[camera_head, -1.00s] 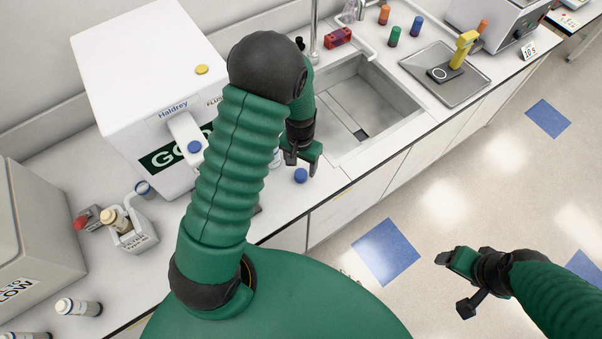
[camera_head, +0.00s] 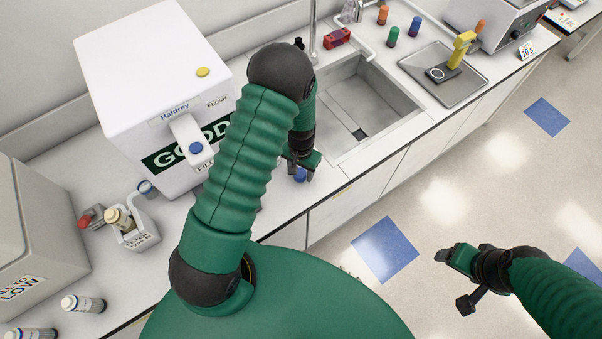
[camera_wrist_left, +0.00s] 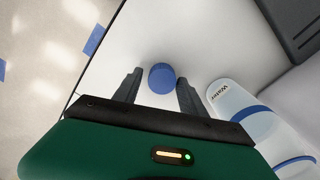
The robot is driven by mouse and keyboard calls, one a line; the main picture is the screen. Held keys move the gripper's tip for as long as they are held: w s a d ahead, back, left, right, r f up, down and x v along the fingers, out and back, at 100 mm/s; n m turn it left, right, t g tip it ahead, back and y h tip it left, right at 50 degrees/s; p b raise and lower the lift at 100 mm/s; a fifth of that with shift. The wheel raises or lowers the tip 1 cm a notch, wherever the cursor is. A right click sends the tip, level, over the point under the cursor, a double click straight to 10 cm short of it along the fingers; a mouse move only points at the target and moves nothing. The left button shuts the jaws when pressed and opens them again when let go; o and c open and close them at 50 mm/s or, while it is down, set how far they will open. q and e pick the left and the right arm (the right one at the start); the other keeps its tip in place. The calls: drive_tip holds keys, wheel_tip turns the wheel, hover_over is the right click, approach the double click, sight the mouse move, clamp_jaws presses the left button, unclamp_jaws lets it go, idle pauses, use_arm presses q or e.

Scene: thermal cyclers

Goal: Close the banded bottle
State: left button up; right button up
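A round blue cap (camera_head: 300,175) lies on the white counter near its front edge, left of the sink. My left gripper (camera_head: 302,166) is open just above it. In the left wrist view the cap (camera_wrist_left: 162,78) appears between the two spread fingers, without clear contact. A translucent bottle with blue bands and a "Water" label (camera_wrist_left: 240,105) shows right of the fingers there; my arm hides that spot in the head view. My right gripper (camera_head: 458,281) is open and empty over the floor.
A white Haldrey machine (camera_head: 150,75) stands behind my left arm. The sink (camera_head: 365,105) lies to the right. A white caddy with a bottle (camera_head: 138,236) and other bottles (camera_head: 82,303) stand at left. A tray (camera_head: 470,88) is beyond the sink.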

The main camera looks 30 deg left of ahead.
sight(303, 174)
use_arm(q)
drive_tip(key=c, duration=0.5)
drive_tip(key=shift+a, duration=0.2)
clamp_jaws()
use_arm(e)
drive_tip(key=shift+a, duration=0.2)
drive_tip(key=shift+f, duration=0.1)
use_arm(q)
drive_tip(key=shift+w+r+b, duration=0.15)
drive_tip(key=shift+r+b, duration=0.3)
drive_tip(key=shift+r, duration=0.25)
drive_tip(key=shift+d+r+b, duration=0.25)
drive_tip(key=shift+r, duration=0.25)
drive_tip(key=shift+d+r+b, duration=0.25)
drive_tip(key=shift+r, duration=0.2)
drive_tip(key=s+d+r+b, duration=0.1)
drive_tip(key=s+d+b, duration=0.1)
drive_tip(key=d, duration=1.3)
drive_tip(key=shift+s+r+b, duration=0.15)
drive_tip(key=shift+r+b, duration=0.2)
drive_tip(key=shift+b, duration=0.25)
use_arm(e)
drive_tip(key=x, duration=0.2)
drive_tip(key=s+x, duration=0.1)
drive_tip(key=x, duration=0.2)
drive_tip(key=shift+c, duration=0.2)
